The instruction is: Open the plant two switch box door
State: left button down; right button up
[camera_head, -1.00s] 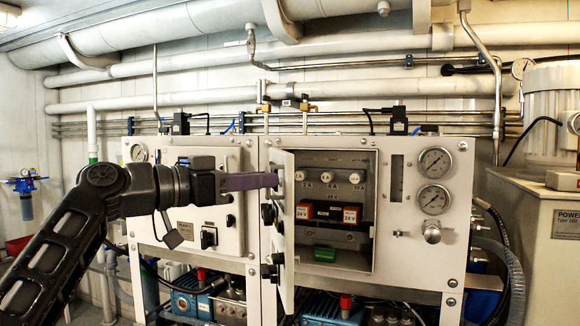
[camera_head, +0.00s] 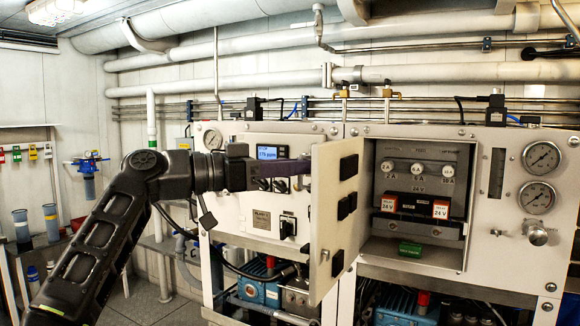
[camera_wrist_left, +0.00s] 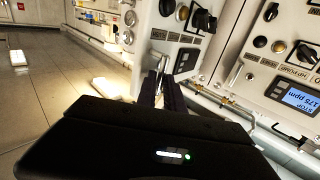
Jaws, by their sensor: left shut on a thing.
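The switch box door (camera_head: 338,225) is a white panel swung out to the left of its box, its inner face with several black fittings turned partly toward me. The open switch box (camera_head: 405,160) on the right-hand panel shows fuse knobs, red and white relays (camera_head: 440,209) and a green block. My right gripper is not in view.
Left of the door is another panel with a lit display (camera_head: 272,152), knobs and a black switch (camera_head: 287,228). Gauges (camera_head: 541,156) sit to the right of the box. Pumps and hoses lie below. Open floor (camera_head: 150,305) is at lower left.

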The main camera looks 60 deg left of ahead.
pick_arm(q)
jog(key=shift+w+f, duration=0.1)
jog(key=shift+w, duration=0.15)
jog(key=c, duration=1.9)
grip_release()
jog(key=o, duration=0.4)
jog(key=shift+w+f, duration=0.15)
jog(key=shift+w, duration=0.1)
jog(key=shift+s, duration=0.1)
jog(key=v, duration=0.7)
jog(key=shift+s+a, duration=0.1)
jog(key=shift+s, duration=0.3)
